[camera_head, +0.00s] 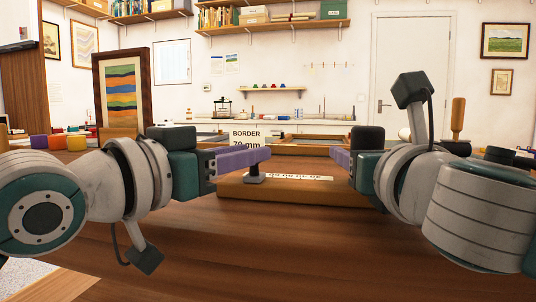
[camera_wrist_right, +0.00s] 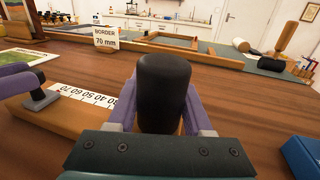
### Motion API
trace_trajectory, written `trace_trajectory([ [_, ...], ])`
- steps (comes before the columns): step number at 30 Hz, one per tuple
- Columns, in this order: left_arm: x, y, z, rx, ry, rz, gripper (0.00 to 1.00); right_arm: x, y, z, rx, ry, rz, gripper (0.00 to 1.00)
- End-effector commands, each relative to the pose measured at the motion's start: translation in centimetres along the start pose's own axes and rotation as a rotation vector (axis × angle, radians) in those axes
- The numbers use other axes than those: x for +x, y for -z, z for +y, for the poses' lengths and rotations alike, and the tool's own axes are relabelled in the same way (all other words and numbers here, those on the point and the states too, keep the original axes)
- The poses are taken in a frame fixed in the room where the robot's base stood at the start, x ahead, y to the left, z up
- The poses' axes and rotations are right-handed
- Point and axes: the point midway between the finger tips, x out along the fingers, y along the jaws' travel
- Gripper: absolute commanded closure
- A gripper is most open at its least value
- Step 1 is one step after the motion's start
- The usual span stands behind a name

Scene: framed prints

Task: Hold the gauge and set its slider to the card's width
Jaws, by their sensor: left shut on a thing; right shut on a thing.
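The gauge (camera_head: 230,187) is a wooden bar with a white number scale (camera_wrist_right: 92,96), lying on the table in front of me. My left gripper (camera_head: 258,155) has purple fingers and is shut on a dark grey post (camera_head: 256,177) whose foot stands on the bar near its left end. I cannot tell which of the two is the slider. The white card (camera_head: 247,137) reads "BORDER 70 mm" and stands behind the gauge. The small scale figures are hard to read.
An empty wooden frame (camera_wrist_right: 166,46) lies behind on a dark mat. A framed striped print (camera_head: 121,90) stands at the left near several coloured blocks (camera_head: 76,143). A blue box (camera_wrist_right: 300,155) is at the right in the wrist view. The table front is clear.

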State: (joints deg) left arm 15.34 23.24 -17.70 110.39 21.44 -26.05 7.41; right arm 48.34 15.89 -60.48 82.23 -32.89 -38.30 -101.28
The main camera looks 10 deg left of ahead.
Motion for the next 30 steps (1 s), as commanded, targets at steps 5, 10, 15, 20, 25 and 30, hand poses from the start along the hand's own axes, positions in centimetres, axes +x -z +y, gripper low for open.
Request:
trace_trajectory([
  [5, 0.0, -0.1, -0.5, 0.005, 0.011, -0.004, 1.00, 0.1, -0.2, -0.4, 0.000, 0.010, -0.003, 1.00],
  [10, 0.0, -0.1, -0.5, 0.006, 0.012, -0.005, 0.57, 0.1, -0.2, -0.5, 0.000, 0.011, -0.003, 1.00],
  [15, 0.0, -0.1, -0.4, 0.005, 0.010, -0.004, 0.54, 0.1, -0.2, -0.4, 0.000, 0.010, -0.003, 1.00],
  [20, -0.4, -0.1, -0.4, 0.005, 0.009, -0.003, 0.54, 0.1, -0.1, -0.3, 0.000, 0.008, -0.002, 1.00],
  [25, -2.8, -0.2, -0.3, 0.007, 0.007, -0.006, 0.54, 0.1, -0.1, -0.3, 0.000, 0.006, -0.002, 1.00],
  [30, -6.5, -0.2, -0.3, 0.006, 0.009, -0.008, 0.54, 0.0, -0.1, -0.2, 0.000, 0.005, -0.002, 1.00],
])
